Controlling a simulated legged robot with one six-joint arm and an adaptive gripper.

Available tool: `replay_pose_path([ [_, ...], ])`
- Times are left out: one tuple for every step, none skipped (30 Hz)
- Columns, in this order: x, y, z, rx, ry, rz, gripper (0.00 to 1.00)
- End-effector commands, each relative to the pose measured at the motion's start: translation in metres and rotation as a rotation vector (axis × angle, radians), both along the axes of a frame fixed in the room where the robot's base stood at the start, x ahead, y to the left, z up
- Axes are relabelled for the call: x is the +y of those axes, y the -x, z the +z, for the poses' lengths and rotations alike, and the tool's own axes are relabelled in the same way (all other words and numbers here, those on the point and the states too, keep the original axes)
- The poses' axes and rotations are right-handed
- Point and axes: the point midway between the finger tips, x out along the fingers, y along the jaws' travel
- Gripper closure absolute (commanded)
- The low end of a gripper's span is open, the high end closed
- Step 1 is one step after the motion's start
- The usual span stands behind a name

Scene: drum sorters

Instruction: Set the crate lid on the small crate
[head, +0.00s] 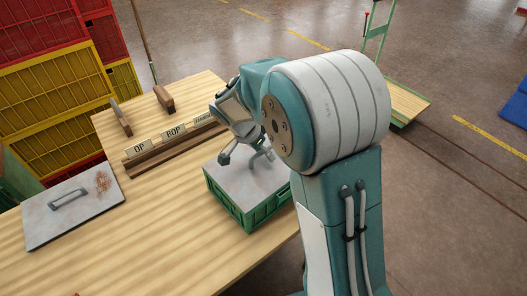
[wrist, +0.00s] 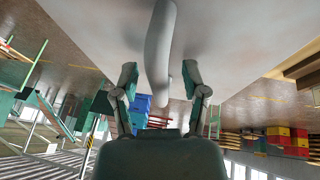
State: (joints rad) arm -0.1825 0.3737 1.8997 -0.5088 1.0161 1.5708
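The small green crate (head: 268,212) stands on the wooden table. A flat grey crate lid (head: 238,182) lies over its top and looks level. My gripper (head: 247,156) is just above the lid with its fingers spread. In the wrist view, my gripper (wrist: 158,80) has a finger on each side of the lid's pale handle (wrist: 159,40), with gaps on both sides. The lid's grey surface (wrist: 80,25) fills the upper part of that view. My arm hides the crate's right end in the head view.
A second grey plate (head: 95,210) with a handle and a rust patch lies on the table (head: 150,250) at left. A wooden rack (head: 165,155) with lettered cards stands behind the crate. Red and yellow crates (head: 55,85) are stacked at back left. The front of the table is clear.

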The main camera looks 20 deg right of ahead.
Motion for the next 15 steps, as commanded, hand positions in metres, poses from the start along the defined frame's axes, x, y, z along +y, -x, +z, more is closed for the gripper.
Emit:
replay_pose_path([
  [0.000,0.000,0.000,-0.001,0.000,0.000,0.42],
  [0.000,0.000,0.001,-0.001,0.000,0.001,0.42],
  [0.000,0.000,0.001,-0.001,0.000,0.001,0.42],
  [0.000,0.000,0.001,-0.002,0.000,0.000,0.42],
  [0.000,0.000,0.001,-0.002,0.000,0.000,0.42],
  [0.000,0.000,0.001,-0.002,0.000,0.000,0.42],
  [0.001,-0.001,0.002,-0.002,0.000,0.000,0.42],
  [0.001,-0.001,0.004,-0.004,0.000,0.001,0.42],
  [0.003,-0.001,0.007,-0.005,-0.001,0.001,0.42],
  [0.004,-0.001,0.010,-0.007,0.000,0.002,0.42],
  [0.006,-0.001,0.014,-0.007,0.000,0.002,0.42],
  [0.009,-0.001,0.020,-0.006,0.000,0.003,0.42],
  [0.012,-0.001,0.025,-0.007,-0.001,0.003,0.42],
  [0.015,-0.001,0.030,-0.007,-0.002,0.002,0.42],
  [0.018,-0.002,0.038,-0.009,-0.001,0.002,0.42],
])
